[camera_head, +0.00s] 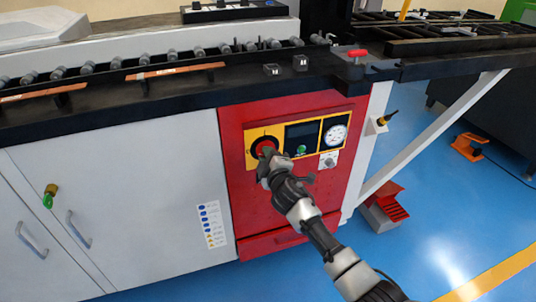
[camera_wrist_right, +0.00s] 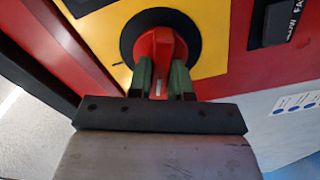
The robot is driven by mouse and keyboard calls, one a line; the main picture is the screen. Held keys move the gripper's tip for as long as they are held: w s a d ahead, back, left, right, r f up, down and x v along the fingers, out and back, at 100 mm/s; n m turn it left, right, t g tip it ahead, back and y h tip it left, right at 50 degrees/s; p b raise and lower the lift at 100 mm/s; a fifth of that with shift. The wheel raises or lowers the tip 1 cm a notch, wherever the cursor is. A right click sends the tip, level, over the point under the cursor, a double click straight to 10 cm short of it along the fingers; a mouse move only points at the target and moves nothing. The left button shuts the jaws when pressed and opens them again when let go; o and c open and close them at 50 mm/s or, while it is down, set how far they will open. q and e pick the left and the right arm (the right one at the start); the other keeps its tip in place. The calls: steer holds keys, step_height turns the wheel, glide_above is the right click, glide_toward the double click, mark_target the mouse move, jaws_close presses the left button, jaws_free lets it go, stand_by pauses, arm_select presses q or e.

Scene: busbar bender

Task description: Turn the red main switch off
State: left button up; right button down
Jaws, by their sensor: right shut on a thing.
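The red main switch (camera_wrist_right: 160,45) is a rotary knob on a black round base, set in a yellow plate. In the head view the knob (camera_head: 266,147) sits at the left of the yellow panel on the red cabinet front, partly hidden by my right gripper. My right gripper (camera_wrist_right: 162,80) is shut on the knob, one finger on each side of it. In the head view the right gripper (camera_head: 265,158) reaches up to the switch from below. The knob's exact setting is hard to read. My left gripper is not in view.
Beside the switch on the panel (camera_head: 275,133) are a dark display, a green button (camera_head: 301,149) and a round gauge (camera_head: 336,135). A grey key switch (camera_head: 328,160) sits below. The black bench edge (camera_head: 120,117) juts out above.

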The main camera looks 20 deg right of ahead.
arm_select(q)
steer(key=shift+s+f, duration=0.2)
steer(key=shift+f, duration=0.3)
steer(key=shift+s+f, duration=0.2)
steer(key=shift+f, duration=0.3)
arm_select(e)
steer(key=shift+a+f+n, duration=0.1)
steer(key=shift+f+n, duration=0.1)
steer(key=shift+n, duration=2.3)
steer(key=c, duration=1)
jaws_free()
steer(key=shift+c, duration=0.2)
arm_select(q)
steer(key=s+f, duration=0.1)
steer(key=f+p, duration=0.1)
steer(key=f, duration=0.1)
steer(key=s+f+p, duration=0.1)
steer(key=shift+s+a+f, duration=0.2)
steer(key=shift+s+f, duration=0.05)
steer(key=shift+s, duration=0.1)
arm_select(e)
steer(key=s, duration=1)
steer(key=shift+s+d, duration=0.2)
steer(key=shift+s, duration=0.2)
